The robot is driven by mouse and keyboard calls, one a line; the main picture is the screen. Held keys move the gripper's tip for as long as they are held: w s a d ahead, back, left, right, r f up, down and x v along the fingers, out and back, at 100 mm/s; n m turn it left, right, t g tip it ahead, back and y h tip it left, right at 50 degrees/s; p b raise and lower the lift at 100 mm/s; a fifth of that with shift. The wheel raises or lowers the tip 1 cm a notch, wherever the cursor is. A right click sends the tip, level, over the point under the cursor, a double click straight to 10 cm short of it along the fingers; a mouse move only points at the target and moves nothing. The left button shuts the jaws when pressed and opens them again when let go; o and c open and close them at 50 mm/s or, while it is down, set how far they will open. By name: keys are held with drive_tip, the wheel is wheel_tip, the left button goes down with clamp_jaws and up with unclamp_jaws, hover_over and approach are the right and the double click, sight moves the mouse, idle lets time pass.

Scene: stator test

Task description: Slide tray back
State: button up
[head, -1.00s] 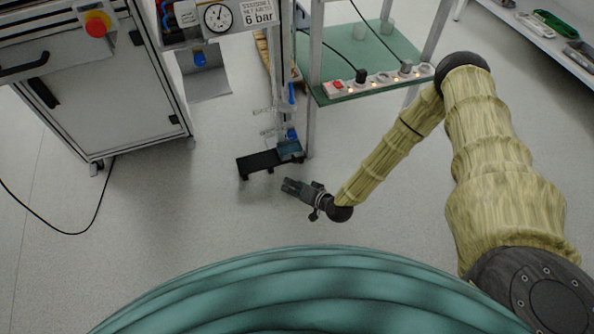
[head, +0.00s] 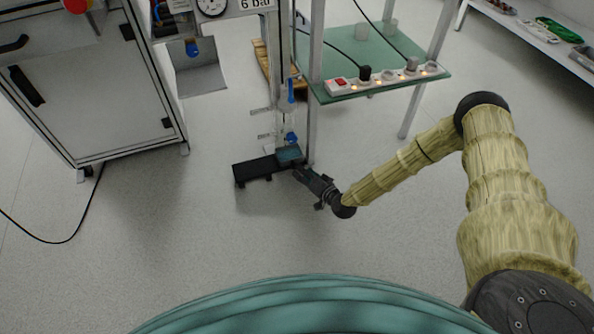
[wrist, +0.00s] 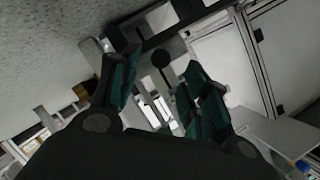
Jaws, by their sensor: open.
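The tray appears to be the dark blue-grey block (head: 289,155) at the right end of a black ledge (head: 254,170), low on the front of the test stand. My gripper (head: 298,174) is just below and to the right of this block in the head view. Whether it touches the block cannot be told. In the wrist view my gripper (wrist: 157,88) has its two dark green fingers spread apart with nothing held between them. A dark round knob (wrist: 161,58) shows beyond the gap, in front of a black part of the stand.
A green shelf (head: 378,62) with a power strip (head: 385,79) stands above and right of my gripper. A metal post (head: 310,125) is close behind it. A grey cabinet (head: 95,95) stands at left. The floor in front is clear.

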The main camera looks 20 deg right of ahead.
drive_tip(key=shift+b+x, duration=0.9)
drive_tip(key=shift+x, duration=1.85)
drive_tip(key=shift+a, duration=0.1)
clamp_jaws()
